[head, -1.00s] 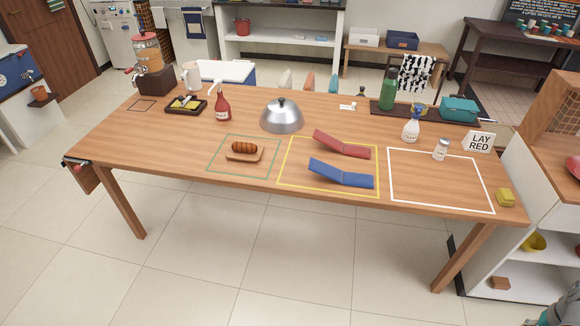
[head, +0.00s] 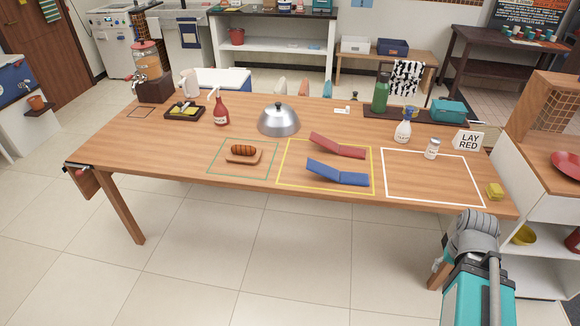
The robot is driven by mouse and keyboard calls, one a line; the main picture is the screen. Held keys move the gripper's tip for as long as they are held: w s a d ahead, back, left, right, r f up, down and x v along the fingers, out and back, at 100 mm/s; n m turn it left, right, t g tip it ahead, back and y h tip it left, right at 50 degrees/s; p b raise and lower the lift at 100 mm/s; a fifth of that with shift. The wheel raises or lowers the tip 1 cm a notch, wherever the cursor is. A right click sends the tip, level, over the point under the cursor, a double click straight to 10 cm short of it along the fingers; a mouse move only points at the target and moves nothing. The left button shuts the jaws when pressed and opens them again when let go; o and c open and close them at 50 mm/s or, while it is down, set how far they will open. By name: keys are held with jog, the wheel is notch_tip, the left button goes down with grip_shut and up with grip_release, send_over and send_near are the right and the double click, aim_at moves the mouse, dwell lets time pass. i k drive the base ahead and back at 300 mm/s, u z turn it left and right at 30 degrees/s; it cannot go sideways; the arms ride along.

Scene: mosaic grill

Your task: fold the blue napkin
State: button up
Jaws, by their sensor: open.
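The blue napkin (head: 338,174) lies in the front part of the yellow outline (head: 322,190) on the wooden table. It has a crease near its middle: the right half lies about flat and the left half tilts up. A red napkin (head: 338,146) of like shape lies just behind it, also with its left half raised. My arm (head: 480,295) shows at the lower right, in front of the table's right end, well apart from the napkins. I cannot see my gripper's fingers.
A white outline (head: 434,203) right of the napkins is mostly bare, with a shaker (head: 432,149) at its back edge. A sign (head: 468,141) reads "LAY RED". A bread board (head: 244,155) stands left, a metal dome (head: 279,120) behind, a yellow sponge (head: 494,191) far right.

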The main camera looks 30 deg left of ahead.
aim_at(313, 166)
jog(key=u, duration=1.05)
jog(key=i, duration=0.6)
jog(key=z, duration=0.05)
jog(key=k, duration=0.6)
jog(key=u, duration=0.05)
